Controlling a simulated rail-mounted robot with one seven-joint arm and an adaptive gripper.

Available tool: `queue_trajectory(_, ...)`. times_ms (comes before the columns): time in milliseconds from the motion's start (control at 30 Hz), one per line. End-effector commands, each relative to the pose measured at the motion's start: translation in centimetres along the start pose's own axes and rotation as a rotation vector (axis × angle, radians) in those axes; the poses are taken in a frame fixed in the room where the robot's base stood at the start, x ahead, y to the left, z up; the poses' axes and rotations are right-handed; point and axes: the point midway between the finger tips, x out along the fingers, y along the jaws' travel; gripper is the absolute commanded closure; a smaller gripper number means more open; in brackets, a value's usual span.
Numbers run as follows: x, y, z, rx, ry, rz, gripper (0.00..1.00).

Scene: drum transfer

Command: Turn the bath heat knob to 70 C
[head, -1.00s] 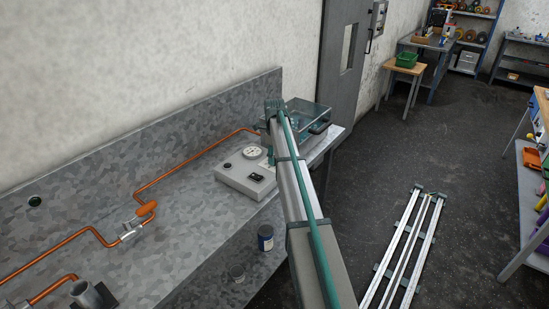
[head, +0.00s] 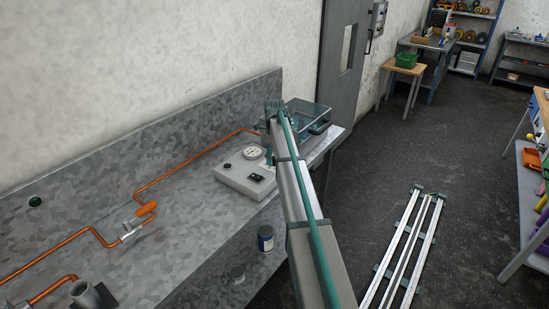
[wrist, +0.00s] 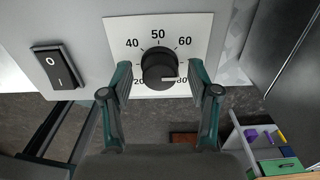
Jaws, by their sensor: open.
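The black bath heat knob (wrist: 158,66) sits on a white dial plate (wrist: 201,26) in the wrist view. The numbers 20, 40, 50, 60 and 80 show at least in part; 30 and 70 are covered by my fingers. The knob's white pointer line lies toward the right, near the partly hidden 80. My gripper (wrist: 160,79) is open, with one teal finger on each side of the knob. Contact with the knob cannot be told. In the head view the grey control box (head: 236,182) stands on the bench, and my arm hides much of the gripper.
A rocker switch (wrist: 54,68) is left of the dial. Copper pipe (head: 188,165) runs along the bench. A dark blue can (head: 265,239) is near the front.

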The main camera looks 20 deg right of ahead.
Motion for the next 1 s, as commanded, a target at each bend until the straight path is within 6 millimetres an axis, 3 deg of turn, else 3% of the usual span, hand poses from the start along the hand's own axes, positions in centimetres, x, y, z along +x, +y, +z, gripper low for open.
queue_trajectory(233, -1.4, 0.0, 0.0, 0.0, -0.001, 0.0, 0.39)
queue_trajectory(700, -9.7, -0.1, 0.1, 0.0, -0.001, -0.001, 0.39)
queue_trajectory(1000, -11.9, 0.0, 0.0, 0.0, 0.0, 0.0, 0.39)
